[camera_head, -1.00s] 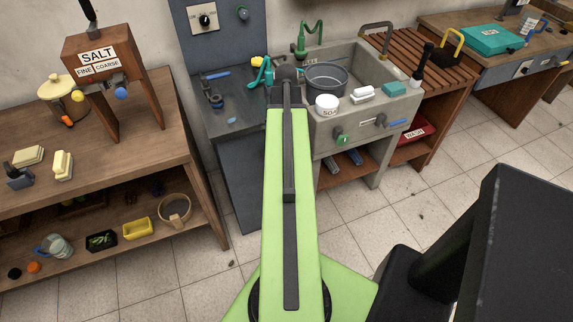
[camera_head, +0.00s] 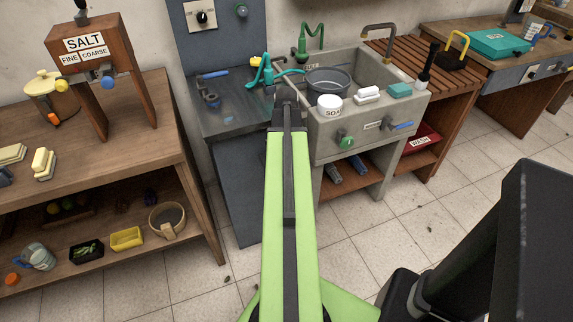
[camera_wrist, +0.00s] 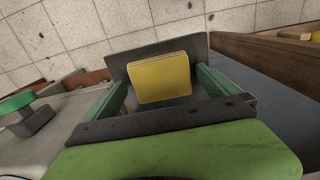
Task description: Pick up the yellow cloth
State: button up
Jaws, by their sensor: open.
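The yellow cloth (camera_wrist: 160,78) is a folded, flat square in the wrist view, in the gap between the two green fingers of my gripper (camera_wrist: 158,85). The fingers are apart, and neither is seen closed on it. In the head view a small yellow patch, probably the cloth (camera_head: 256,61), shows at the back of the dark grey counter, just left of my gripper (camera_head: 279,68). My gripper is open above that counter, beside the sink. The gripper and arm hide part of the counter there.
The stone sink (camera_head: 345,117) with a grey basin (camera_head: 327,84) and a white soap tub (camera_head: 330,106) is just right of my gripper. A blue-handled tool (camera_head: 213,75) lies on the counter's left. A wooden salt stand (camera_head: 97,50) stands on the left bench.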

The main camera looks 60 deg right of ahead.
jog(key=shift+r, duration=0.1)
jog(key=shift+c, duration=0.3)
jog(key=c, duration=1.2)
jog(key=shift+c, duration=0.2)
jog(key=r+p, duration=0.5)
jog(key=shift+s+r, duration=0.1)
jog(key=shift+s, duration=0.15)
jog(key=s+d+r+p, duration=0.2)
jog(key=s+r+p, duration=0.3)
jog(key=s, duration=0.6)
jog(key=shift+r+p, duration=0.4)
jog(key=shift+p, duration=0.1)
jog(key=shift+d, duration=0.1)
jog(key=o, duration=0.8)
jog(key=c, duration=0.6)
